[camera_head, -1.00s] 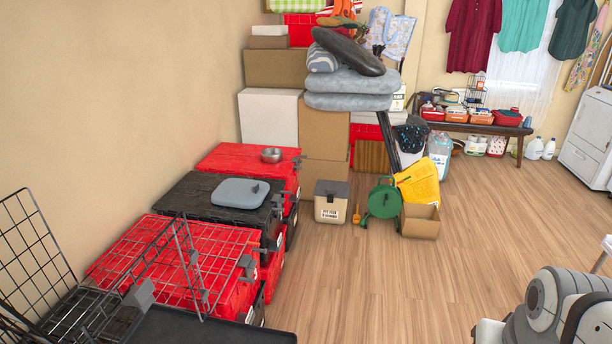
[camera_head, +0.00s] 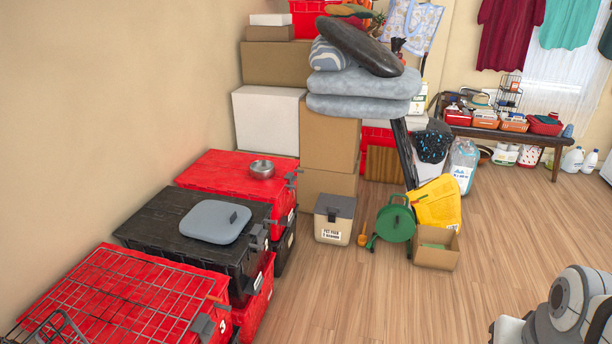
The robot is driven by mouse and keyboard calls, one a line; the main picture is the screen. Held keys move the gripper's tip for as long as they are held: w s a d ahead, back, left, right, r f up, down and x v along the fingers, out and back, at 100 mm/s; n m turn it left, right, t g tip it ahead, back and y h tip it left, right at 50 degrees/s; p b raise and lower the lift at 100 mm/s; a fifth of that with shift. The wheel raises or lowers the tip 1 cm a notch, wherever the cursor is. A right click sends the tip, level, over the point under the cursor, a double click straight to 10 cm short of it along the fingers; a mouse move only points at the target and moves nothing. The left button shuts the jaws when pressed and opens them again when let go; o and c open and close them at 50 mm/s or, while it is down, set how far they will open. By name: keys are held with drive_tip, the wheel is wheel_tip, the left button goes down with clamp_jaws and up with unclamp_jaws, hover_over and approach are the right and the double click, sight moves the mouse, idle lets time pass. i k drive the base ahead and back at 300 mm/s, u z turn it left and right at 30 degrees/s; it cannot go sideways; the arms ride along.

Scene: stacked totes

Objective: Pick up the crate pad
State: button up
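No label marks a crate pad, so I cannot tell for sure which thing it is. Two thick grey cushions, the upper one (camera_head: 365,84) and the lower one (camera_head: 360,105), lie flat, stacked on top of a cardboard box pile at the back. A striped grey roll (camera_head: 328,54) and a long dark cushion (camera_head: 360,47) lie on them. A flat grey-blue piece (camera_head: 212,224) with rounded corners and a small dark part at its right edge lies on a black tote. Part of my arm shows at the lower right; my gripper is not in view.
A wire panel (camera_head: 120,295) lies over the near red tote (camera_head: 85,262). A metal bowl (camera_head: 262,169) sits on the far red tote (camera_head: 222,172). A small bin (camera_head: 333,222), green reel (camera_head: 395,223) and open carton (camera_head: 435,258) stand before the boxes. The wooden floor (camera_head: 400,305) is clear.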

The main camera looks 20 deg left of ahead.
sight(215, 222)
drive_tip(key=z, duration=0.05)
drive_tip(key=i, duration=2.35)
drive_tip(key=u, duration=3.4)
drive_tip(key=i, duration=1)
drive_tip(key=z, duration=0.1)
